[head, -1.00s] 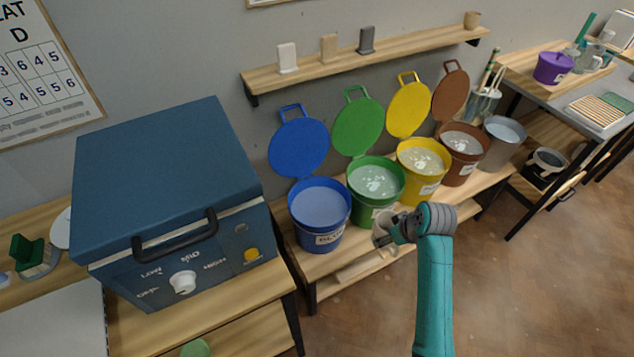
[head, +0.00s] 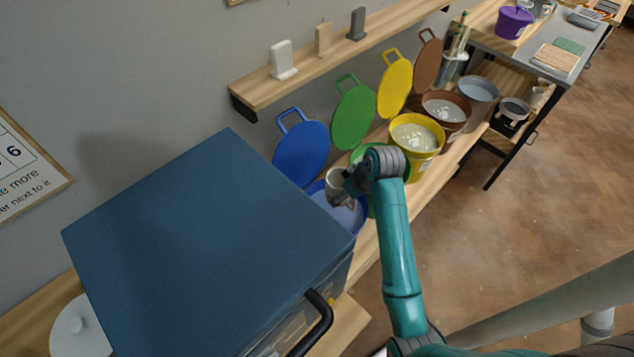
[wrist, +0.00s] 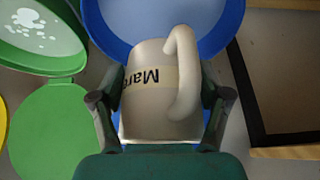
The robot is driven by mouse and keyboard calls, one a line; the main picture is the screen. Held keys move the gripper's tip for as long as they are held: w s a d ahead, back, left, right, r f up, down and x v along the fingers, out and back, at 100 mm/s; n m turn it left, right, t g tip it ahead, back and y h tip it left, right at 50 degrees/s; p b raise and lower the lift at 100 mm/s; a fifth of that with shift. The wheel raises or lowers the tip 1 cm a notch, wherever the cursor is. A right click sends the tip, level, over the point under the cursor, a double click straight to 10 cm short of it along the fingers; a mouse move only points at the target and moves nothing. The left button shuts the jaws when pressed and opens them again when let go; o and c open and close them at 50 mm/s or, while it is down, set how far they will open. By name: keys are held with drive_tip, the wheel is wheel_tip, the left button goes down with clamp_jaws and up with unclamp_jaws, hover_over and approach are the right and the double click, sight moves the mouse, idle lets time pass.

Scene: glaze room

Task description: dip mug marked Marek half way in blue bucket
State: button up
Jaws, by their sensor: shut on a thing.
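A pale cream mug (wrist: 148,105) fills the middle of the wrist view, its handle on the right and letters reading "Mar" showing upside down on its side. My gripper (wrist: 160,110) is shut on it, one finger on each side. In the head view my gripper (head: 349,185) holds the mug (head: 337,181) over the blue bucket (head: 352,216), which is partly hidden by the mug, my arm and the kiln. The blue bucket's rim (wrist: 100,25) also shows behind the mug in the wrist view. I cannot tell whether the mug touches the glaze.
A large blue kiln (head: 200,240) stands close on the left. The green bucket (head: 366,152), mostly behind my arm, and the yellow bucket (head: 416,140) stand to the right. Raised lids, such as the blue lid (head: 301,153), line the wall under a shelf (head: 310,65).

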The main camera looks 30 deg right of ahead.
drive_tip(key=shift+w+a+f, duration=0.1)
drive_tip(key=shift+w+a, duration=0.25)
drive_tip(key=shift+w, duration=0.1)
wheel_tip(320, 180, down, 8)
idle(0.4)
drive_tip(key=shift+f, duration=0.1)
drive_tip(key=shift+f, duration=2.4)
drive_tip(key=shift+f, duration=0.3)
drive_tip(key=shift+r, duration=0.15)
idle(0.3)
wheel_tip(320, 180, up, 7)
idle(0.7)
idle(2.3)
